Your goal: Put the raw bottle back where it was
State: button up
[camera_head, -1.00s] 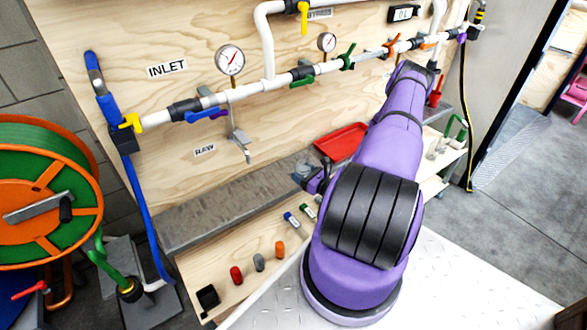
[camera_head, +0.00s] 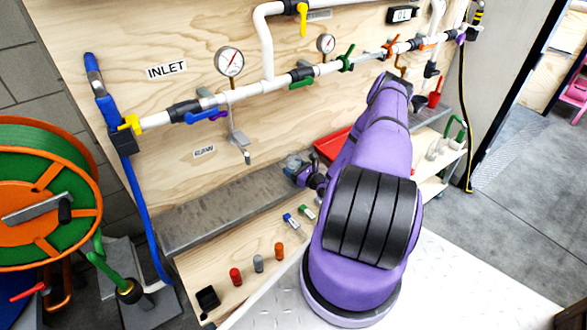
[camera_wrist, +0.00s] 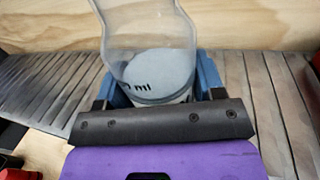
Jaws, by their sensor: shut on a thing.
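My gripper (camera_wrist: 155,92) is shut on a clear bottle (camera_wrist: 150,50), with a blue finger on each side of it. The bottle has dark "ml" print and a greyish lower part; its top runs out of the wrist view. No "raw" label is readable on it. In the head view my gripper (camera_head: 300,173) and the bottle (camera_head: 292,160) are small, over the grey ledge (camera_head: 215,212) at the foot of the plywood wall. I cannot tell whether the bottle touches the ledge. A sign (camera_head: 204,151), hard to read, is on the wall beside a small tap (camera_head: 240,143).
A blue-capped vial (camera_head: 291,221) and a green-capped vial (camera_head: 306,212) lie on the lower wooden shelf, near red (camera_head: 236,276), grey (camera_head: 258,263) and orange (camera_head: 279,250) pieces. A red tray (camera_head: 330,146) is partly behind my arm. Pipes with valves and gauges (camera_head: 229,62) cross the wall.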

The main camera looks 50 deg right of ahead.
jog(key=shift+f, duration=0.1)
jog(key=o, duration=1.1)
jog(key=shift+o, duration=0.2)
jog(key=shift+s, duration=0.15)
jog(key=s, duration=1.1)
jog(key=shift+s+r, duration=0.2)
jog(key=shift+s, duration=0.2)
